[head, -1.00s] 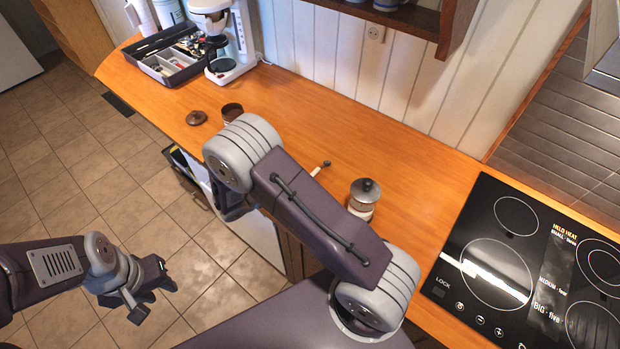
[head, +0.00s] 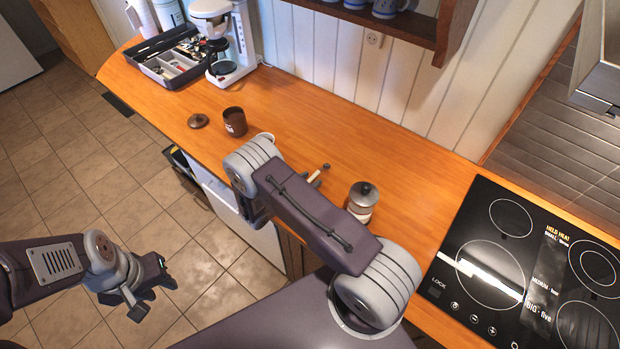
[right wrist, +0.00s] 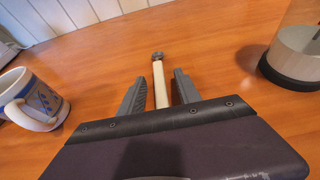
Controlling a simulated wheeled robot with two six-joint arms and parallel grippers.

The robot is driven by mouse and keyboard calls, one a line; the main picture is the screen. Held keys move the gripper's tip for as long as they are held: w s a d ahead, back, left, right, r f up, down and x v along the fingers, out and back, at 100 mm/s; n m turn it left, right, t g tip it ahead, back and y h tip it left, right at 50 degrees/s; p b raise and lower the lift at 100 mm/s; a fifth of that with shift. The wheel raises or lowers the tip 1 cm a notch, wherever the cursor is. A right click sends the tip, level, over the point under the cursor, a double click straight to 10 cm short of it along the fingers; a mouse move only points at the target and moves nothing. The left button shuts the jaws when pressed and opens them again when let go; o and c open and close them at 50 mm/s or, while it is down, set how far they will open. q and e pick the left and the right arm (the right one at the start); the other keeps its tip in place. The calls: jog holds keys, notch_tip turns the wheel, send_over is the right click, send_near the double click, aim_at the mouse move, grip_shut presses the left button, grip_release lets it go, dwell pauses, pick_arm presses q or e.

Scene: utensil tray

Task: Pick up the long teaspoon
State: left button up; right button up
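The long teaspoon shows in the right wrist view as a pale handle (right wrist: 160,88) with a small dark metal end (right wrist: 157,56), lying on the wooden counter. In the head view the teaspoon (head: 317,174) shows just beyond my right arm, partly hidden. My right gripper (right wrist: 157,84) is open, with one finger on each side of the handle and visible gaps to both. In the head view it is mostly hidden behind my right arm. My left gripper (head: 152,298) is open and empty, in front of the counter over the floor.
A patterned mug (right wrist: 40,98) stands left of the right gripper, and a glass vessel with a dark base (right wrist: 292,64) stands right. The counter also holds a brown canister (head: 235,122), its lid (head: 198,120), a utensil tray (head: 152,72), a coffee maker (head: 226,71) and a cooktop (head: 480,265).

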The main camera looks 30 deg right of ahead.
jog(key=shift+w+d+f, duration=0.15)
jog(key=shift+d+f, duration=0.05)
jog(key=shift+d, duration=0.1)
jog(key=shift+a, duration=0.1)
grip_shut()
jog(key=shift+r, duration=0.1)
